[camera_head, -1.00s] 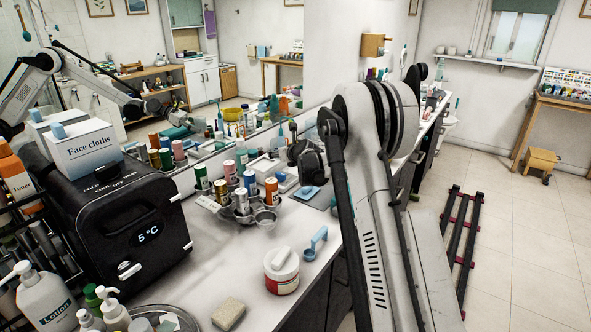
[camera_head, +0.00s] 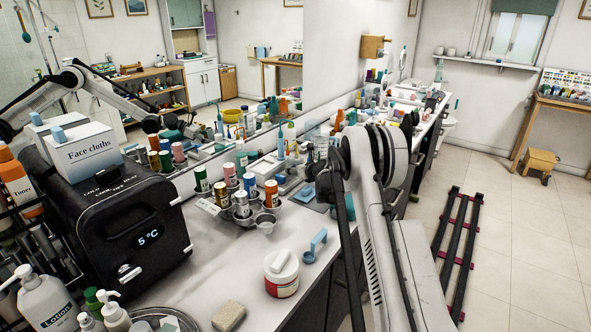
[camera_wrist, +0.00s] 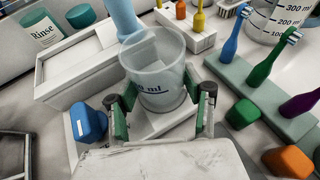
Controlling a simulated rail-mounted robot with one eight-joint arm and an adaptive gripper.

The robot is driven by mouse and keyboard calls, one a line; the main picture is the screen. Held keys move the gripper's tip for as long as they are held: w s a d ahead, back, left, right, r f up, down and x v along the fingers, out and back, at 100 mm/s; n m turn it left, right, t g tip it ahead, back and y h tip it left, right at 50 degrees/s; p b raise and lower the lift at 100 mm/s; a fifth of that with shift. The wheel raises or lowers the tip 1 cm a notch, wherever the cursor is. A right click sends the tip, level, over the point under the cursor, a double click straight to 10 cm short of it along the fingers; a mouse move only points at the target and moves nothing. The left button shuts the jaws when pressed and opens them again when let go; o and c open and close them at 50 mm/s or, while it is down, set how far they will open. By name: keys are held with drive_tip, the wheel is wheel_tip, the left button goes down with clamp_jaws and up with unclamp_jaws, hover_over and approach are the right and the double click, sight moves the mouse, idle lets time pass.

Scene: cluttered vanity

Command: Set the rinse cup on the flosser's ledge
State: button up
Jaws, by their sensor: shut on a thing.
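The rinse cup (camera_wrist: 157,72), a clear tapered cup with a dark ml mark, stands between my gripper's (camera_wrist: 165,103) two fingers in the wrist view. The fingers are shut on its sides, and it looks roughly upright. Behind and left of it is a long white box-like unit (camera_wrist: 82,66), with a light blue upright part (camera_wrist: 122,18) rising just behind the cup; this looks like the flosser. A pale flat surface shows under the cup, but I cannot tell whether the cup touches it. In the head view my arm hides most of the gripper and cup.
A toothbrush rack (camera_wrist: 250,92) stands close on the right, with a large measuring beaker (camera_wrist: 282,20) beyond. A blue-capped item (camera_wrist: 88,122) is close on the left, and a Rinse bottle (camera_wrist: 45,38) behind. A red-and-white tub (camera_head: 281,275) stands on the front counter.

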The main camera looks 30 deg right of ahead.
drive_tip(key=shift+f, duration=0.2)
drive_tip(key=o, duration=1.4)
drive_tip(key=shift+r, duration=0.1)
drive_tip(key=shift+r, duration=0.1)
